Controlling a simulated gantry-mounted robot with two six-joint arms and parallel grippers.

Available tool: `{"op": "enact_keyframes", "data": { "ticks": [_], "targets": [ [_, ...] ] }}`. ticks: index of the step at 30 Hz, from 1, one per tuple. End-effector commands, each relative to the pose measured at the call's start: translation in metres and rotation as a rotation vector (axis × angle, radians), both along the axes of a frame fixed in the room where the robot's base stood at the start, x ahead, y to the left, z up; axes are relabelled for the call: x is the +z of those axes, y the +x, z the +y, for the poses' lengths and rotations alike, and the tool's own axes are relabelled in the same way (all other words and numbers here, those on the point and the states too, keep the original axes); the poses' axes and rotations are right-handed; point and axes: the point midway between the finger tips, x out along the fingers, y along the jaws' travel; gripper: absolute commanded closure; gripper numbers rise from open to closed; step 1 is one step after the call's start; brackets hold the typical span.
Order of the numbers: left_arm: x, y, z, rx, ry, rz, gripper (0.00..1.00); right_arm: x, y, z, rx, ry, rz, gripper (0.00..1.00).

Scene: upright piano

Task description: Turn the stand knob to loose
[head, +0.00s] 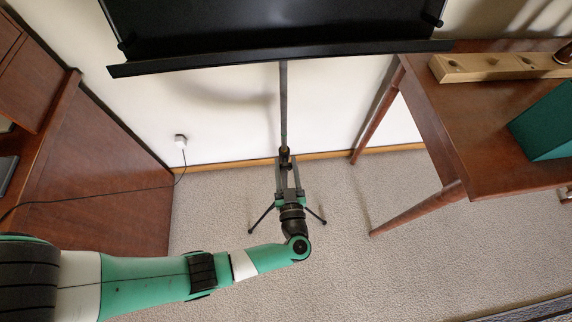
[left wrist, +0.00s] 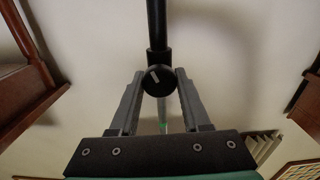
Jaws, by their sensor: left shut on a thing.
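The black music stand has a wide tray (head: 280,56) at the top of the head view and a thin upright pole (head: 284,105) below it. The stand knob (left wrist: 159,81) is a round black knob on the pole's collar, with a short pale mark on its face, tilted to the upper left. My left gripper (head: 286,160) reaches the pole from the front, its two grey fingers on either side of the knob. In the left wrist view the fingertips (left wrist: 161,74) are shut on the knob. The fingers partly hide the knob in the head view. My right gripper is not in view.
A brown wooden table (head: 480,115) with a wooden block (head: 490,66) and a green box (head: 548,125) stands at the right. Dark wooden furniture (head: 115,180) is at the left. A cable runs to a wall socket (head: 180,141). The carpet (head: 400,270) in front is clear.

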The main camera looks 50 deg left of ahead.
Motion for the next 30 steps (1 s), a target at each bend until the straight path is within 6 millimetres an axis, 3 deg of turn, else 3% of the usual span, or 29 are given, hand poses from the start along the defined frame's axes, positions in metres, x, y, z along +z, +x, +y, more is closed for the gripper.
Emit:
{"op": "enact_keyframes", "data": {
  "ticks": [11,12,16,25,30],
  "targets": [
    [0.000,0.000,0.000,0.000,-0.044,-0.068,1.00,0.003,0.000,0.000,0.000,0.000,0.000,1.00],
    [0.000,0.000,0.000,0.000,-0.043,-0.067,0.48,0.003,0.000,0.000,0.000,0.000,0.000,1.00],
    [0.000,0.000,0.000,0.000,-0.042,-0.068,0.25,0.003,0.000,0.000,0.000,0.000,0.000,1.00],
    [0.000,-0.001,-0.001,-0.001,-0.043,-0.067,0.25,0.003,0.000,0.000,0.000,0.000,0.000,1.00],
    [0.003,-0.011,-0.019,-0.005,-0.042,-0.067,0.25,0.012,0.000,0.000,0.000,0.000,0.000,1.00]
  ]
}}
